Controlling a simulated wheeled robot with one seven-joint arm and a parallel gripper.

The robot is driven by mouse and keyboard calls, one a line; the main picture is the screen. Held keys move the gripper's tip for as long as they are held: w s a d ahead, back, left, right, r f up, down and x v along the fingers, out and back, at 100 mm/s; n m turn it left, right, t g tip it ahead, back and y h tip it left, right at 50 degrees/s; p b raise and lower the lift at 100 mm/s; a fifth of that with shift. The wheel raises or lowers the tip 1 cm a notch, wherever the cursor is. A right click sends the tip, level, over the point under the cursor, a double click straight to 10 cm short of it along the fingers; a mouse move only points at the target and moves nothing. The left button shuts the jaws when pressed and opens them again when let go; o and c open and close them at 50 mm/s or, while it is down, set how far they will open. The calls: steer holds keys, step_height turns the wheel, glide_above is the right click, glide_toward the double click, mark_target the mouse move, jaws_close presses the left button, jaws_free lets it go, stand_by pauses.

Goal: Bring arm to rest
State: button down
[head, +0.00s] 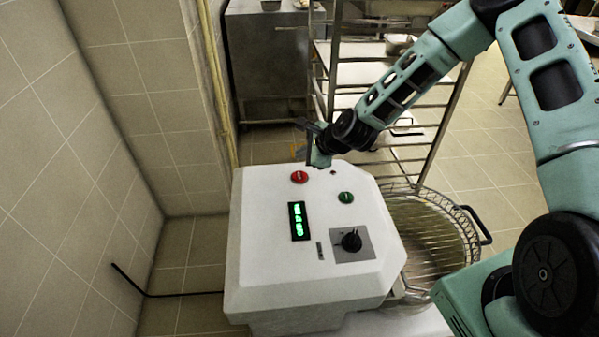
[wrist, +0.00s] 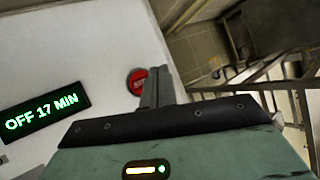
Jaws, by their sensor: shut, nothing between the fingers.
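My gripper (head: 318,157) is at the back edge of a white machine's top panel, close to its red button (head: 299,177). In the wrist view the fingers (wrist: 157,88) are together with nothing between them, and the red button (wrist: 137,81) shows just beside them. I cannot tell whether the fingers touch the panel. My teal arm reaches in from the upper right of the head view, bent at the elbow.
The white machine (head: 262,270) has a green button (head: 346,197), a black knob (head: 351,240) and a display (wrist: 42,112) reading "OFF 17 MIN". A wire-guarded bowl (head: 432,235) is at its right. A metal rack (head: 440,125) stands behind; a tiled wall (head: 75,150) is left.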

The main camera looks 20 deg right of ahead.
stand_by(0.7)
steer(key=s+a+r+n+g, duration=0.2)
steer(key=s+a+r+n, duration=0.3)
steer(key=s+n, duration=0.2)
steer(key=s+a+r+n+g, duration=0.3)
steer(key=s+a+r+n, duration=0.15)
steer(key=s+n, duration=0.3)
steer(key=s+r+n+g+h, duration=0.1)
steer(key=s+r+n, duration=0.2)
steer(key=s, duration=0.4)
steer(key=s+d+r+n+g+h, duration=0.1)
steer(key=s+r+n, duration=0.3)
steer(key=s+n, duration=0.2)
steer(key=s+d+r+n+g+h, duration=0.1)
steer(key=s+n, duration=0.4)
steer(key=s, duration=0.5)
step_height(320, 180, up, 3)
steer(key=shift+s+d+f+h+p, duration=0.15)
steer(key=shift+s+d+h+p, duration=0.1)
steer(key=shift+h+p, duration=0.25)
